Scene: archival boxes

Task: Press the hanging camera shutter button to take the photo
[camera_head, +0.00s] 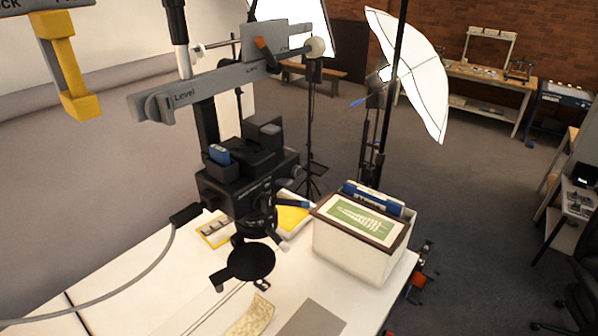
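A black camera (238,180) hangs lens-down from a grey horizontal arm (205,85) marked "Level", above the white table. A black plug (186,214) sits at the camera's left side. A grey cable (140,275) runs from it down and out at the left edge. The shutter button is not clearly visible; the cable's far end is out of frame. Below the lens is a round black disc (251,262).
A white archival box (355,262) with a framed green picture stands on the white table (130,270), right of the camera. A tan paper (250,318) lies in front. A white umbrella light (415,70) stands behind.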

